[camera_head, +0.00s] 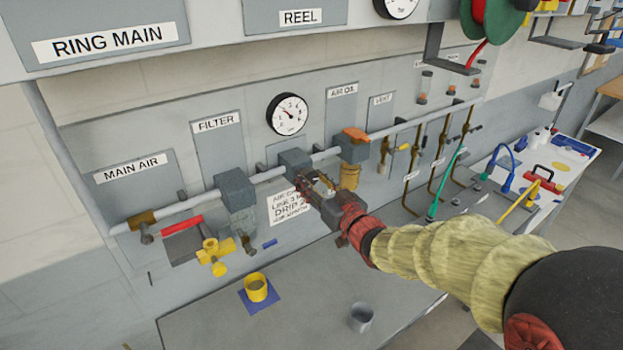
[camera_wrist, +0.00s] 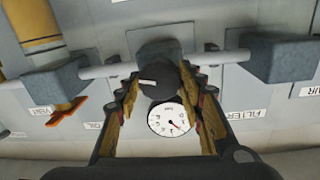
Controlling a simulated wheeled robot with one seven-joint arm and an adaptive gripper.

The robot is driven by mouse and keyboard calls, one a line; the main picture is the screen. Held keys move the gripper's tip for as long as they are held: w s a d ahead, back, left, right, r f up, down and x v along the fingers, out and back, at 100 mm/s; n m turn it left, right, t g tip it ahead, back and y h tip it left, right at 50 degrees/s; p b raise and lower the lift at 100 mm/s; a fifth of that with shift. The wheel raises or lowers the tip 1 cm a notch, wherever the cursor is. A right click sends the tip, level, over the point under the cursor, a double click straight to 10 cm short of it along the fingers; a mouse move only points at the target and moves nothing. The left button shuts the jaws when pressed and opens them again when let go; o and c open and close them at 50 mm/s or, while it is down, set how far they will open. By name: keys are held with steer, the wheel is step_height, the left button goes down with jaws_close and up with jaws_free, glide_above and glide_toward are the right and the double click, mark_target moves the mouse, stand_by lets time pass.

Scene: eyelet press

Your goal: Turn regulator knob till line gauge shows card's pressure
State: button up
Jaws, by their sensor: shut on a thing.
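The line gauge (camera_head: 287,114) is a white dial above the pipe; its needle points to the upper left, its figures too small to read. It also shows upside down in the wrist view (camera_wrist: 169,120). The regulator (camera_head: 295,163) is a grey block on the pipe below the gauge. Its dark round knob (camera_wrist: 163,90), with a pale pointer mark, sits between my fingers. My gripper (camera_head: 318,187) is shut on the knob, one finger on each side in the wrist view. The white card (camera_head: 285,209) hangs behind my gripper, partly hidden; its pressure figure is not readable.
The pipe (camera_head: 208,199) carries a filter block (camera_head: 236,190) to the left and an air oil unit (camera_head: 354,148) to the right. A red lever (camera_head: 182,225) and yellow valve (camera_head: 215,255) stand out at left. A yellow cup (camera_head: 256,288) and grey cup (camera_head: 360,317) stand on the bench below.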

steer(key=m+p, duration=0.1)
steer(key=m, duration=0.2)
steer(key=shift+r+p, duration=0.1)
steer(key=shift+p, duration=0.2)
steer(key=shift+m+p, duration=0.85)
steer(key=shift+m, duration=0.95)
steer(key=o, duration=1.1)
steer(key=shift+o, duration=0.2)
steer(key=shift+d, duration=0.1)
steer(key=v, duration=1.1)
steer(key=shift+s+d, duration=0.25)
steer(key=shift+s, duration=0.1)
